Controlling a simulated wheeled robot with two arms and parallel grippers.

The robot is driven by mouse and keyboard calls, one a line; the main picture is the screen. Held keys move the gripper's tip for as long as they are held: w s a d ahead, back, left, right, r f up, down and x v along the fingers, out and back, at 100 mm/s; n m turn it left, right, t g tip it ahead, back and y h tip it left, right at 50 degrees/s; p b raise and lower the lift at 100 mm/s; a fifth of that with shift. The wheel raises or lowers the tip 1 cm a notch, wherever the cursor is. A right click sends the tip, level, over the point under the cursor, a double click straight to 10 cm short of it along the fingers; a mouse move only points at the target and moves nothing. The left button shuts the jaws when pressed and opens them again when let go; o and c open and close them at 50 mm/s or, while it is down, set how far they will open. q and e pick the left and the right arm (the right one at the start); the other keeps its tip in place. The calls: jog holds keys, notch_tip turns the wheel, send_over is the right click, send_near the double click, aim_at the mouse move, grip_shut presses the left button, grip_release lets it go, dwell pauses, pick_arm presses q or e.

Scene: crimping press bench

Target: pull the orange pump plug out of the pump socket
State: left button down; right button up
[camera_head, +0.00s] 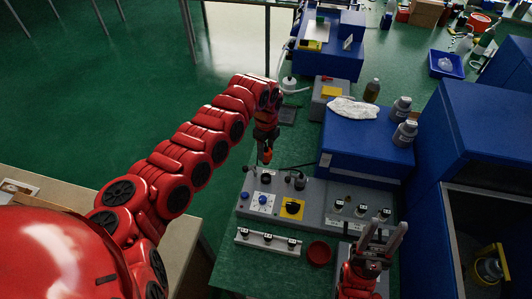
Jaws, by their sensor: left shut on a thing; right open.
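My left gripper (266,143) is at the end of the red arm reaching in from the left. It is shut on the orange pump plug (267,155), which shows as a small orange piece below the fingers. The plug appears to be above the back left of the grey control panel (322,198). A dark round fitting (266,178) sits on the panel just below it; I cannot tell whether this is the pump socket. A dark cable (292,166) runs right from near the plug. My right gripper (383,238) is open and empty at the panel's front right.
A blue box (362,148) with a white cloth (353,108) and bottles stands behind the panel. A grey rail (267,241) with black knobs and a red dish (319,253) lie in front. A large blue machine (480,130) bounds the right.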

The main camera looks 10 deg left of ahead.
pick_arm(q)
jog(key=shift+r, duration=0.6)
jog(key=shift+r, duration=0.1)
jog(key=shift+r+p, duration=0.55)
jog(key=shift+r, duration=0.9)
